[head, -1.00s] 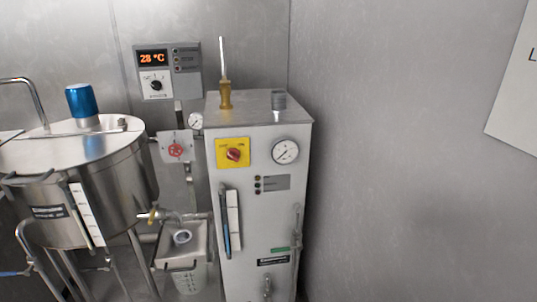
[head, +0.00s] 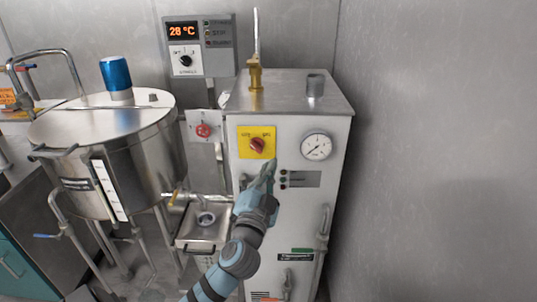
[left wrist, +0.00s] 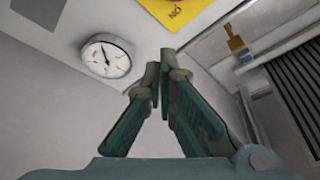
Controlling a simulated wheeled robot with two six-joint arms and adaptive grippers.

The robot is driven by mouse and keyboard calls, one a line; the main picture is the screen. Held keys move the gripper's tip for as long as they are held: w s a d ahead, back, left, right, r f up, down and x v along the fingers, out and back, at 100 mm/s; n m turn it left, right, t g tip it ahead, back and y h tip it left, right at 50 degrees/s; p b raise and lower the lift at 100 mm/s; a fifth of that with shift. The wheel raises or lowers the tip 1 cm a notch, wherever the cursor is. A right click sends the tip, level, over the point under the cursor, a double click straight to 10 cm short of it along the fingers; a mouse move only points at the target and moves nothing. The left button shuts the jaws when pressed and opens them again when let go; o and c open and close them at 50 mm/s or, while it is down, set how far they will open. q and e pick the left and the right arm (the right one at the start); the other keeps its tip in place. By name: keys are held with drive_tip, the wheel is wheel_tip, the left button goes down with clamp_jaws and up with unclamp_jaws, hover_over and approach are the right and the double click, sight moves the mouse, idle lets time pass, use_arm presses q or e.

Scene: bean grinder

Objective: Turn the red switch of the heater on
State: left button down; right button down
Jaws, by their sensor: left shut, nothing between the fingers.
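The heater (head: 300,215) is a tall pale metal cabinet in the middle of the head view. Its red switch (head: 257,146) sits on a yellow plate (head: 244,134) on the upper front face. In the left wrist view only part of the yellow plate (left wrist: 183,12) shows at the top edge; the knob is out of that view. My left gripper (head: 268,168) is shut and empty, just below and to the right of the switch, apart from it in the picture. Its closed fingers (left wrist: 160,70) point towards the heater front. My right gripper is not in view.
A round gauge (head: 316,146) and a small indicator panel (head: 302,179) are right of the switch. A brass valve (head: 255,73) stands on the heater top. A steel tank (head: 115,150) stands left. A control box (head: 199,45) hangs behind.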

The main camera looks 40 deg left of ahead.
sight(256, 146)
use_arm(q)
drive_tip(key=w+a, duration=0.3)
drive_tip(key=w, duration=0.1)
drive_tip(key=w+a, duration=0.2)
drive_tip(key=w, duration=0.1)
drive_tip(key=shift+w+a, duration=0.1)
drive_tip(key=shift+a, duration=0.25)
drive_tip(key=shift+s+a+f, duration=0.15)
drive_tip(key=shift+s+a, duration=0.1)
drive_tip(key=shift+s, duration=0.05)
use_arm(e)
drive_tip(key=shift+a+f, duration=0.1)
use_arm(q)
drive_tip(key=shift+w, duration=0.1)
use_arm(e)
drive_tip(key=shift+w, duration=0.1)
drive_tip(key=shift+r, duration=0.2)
use_arm(q)
drive_tip(key=shift+m, duration=0.4)
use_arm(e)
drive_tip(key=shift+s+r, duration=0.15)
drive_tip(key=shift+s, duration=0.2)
use_arm(q)
drive_tip(key=shift+f+m+p, duration=0.15)
drive_tip(key=shift+m+p, duration=0.15)
drive_tip(key=shift+p, duration=0.15)
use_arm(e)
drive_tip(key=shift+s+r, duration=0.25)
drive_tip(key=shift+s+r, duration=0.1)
